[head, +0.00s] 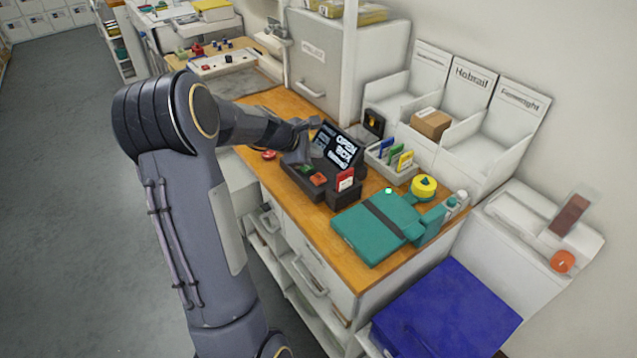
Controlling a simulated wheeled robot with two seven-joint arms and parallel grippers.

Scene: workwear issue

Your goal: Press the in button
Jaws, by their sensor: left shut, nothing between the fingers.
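A dark terminal (335,183) with a tilted screen (340,146) stands on the wooden counter; the screen's large text reads "OPEN BOX". Its front deck carries a green button (307,169) and an orange-red button (319,179). Their labels are too small to read, so I cannot tell which is the in button. My left gripper (296,160) is shut and empty, pointing down over the left part of the deck, close to the green button. I cannot tell whether it touches. My right gripper is not in view.
A red-and-white card (345,180) stands in the terminal's right part. To the right are a folded teal garment (360,232), a yellow tape roll (424,187) and a tray of coloured cards (378,170). A small red object (269,155) lies left of the terminal.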

